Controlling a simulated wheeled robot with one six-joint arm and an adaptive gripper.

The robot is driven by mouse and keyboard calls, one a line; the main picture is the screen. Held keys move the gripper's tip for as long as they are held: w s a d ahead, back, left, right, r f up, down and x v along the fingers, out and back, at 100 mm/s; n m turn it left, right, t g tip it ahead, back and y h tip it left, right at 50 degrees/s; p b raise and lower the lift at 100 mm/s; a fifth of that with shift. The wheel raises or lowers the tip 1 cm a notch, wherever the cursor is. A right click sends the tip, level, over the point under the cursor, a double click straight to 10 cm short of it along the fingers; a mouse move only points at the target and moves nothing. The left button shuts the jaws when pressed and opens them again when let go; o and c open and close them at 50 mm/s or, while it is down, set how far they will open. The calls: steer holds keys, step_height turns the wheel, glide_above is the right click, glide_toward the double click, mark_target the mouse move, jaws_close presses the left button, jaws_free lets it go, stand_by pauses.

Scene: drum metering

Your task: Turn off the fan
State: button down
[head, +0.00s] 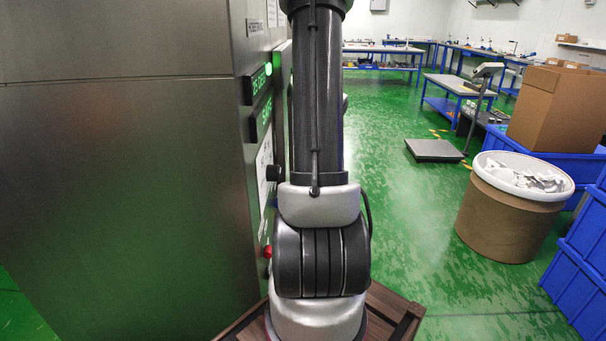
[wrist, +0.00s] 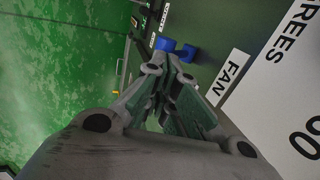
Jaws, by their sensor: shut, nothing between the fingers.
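In the wrist view, my gripper (wrist: 167,68) is shut and empty, with its fingertips pointing at the cabinet's control panel. A blue knob or switch (wrist: 187,53) sits just beyond the fingertips, partly hidden by them. I cannot tell if they touch. A white label reading FAN (wrist: 232,78) is on the dark panel to the right of the fingers. In the head view, the panel shows edge-on on the large metal cabinet (head: 120,170), and my arm hides part of it. My gripper is out of that view.
The panel carries green displays (head: 260,82), a black knob (head: 275,173) and a red button (head: 267,252). A round drum (head: 503,220) with white pieces, blue crates (head: 580,270) and a floor scale (head: 434,150) stand at right. Green floor between is open.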

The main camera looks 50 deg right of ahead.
steer(key=shift+s+d+f, duration=0.3)
steer(key=shift+s+f, duration=0.05)
steer(key=shift+f, duration=0.15)
stand_by(0.6)
step_height(320, 180, down, 7)
steer(key=s+d+t+y, duration=0.1)
steer(key=t+y, duration=0.3)
steer(key=t, duration=0.1)
steer(key=shift+s+d+t+y, duration=0.2)
steer(key=shift+s+t+y, duration=0.05)
steer(key=shift+t+y, duration=0.05)
steer(key=shift+r, duration=0.1)
stand_by(1.3)
steer(key=shift+r, duration=0.75)
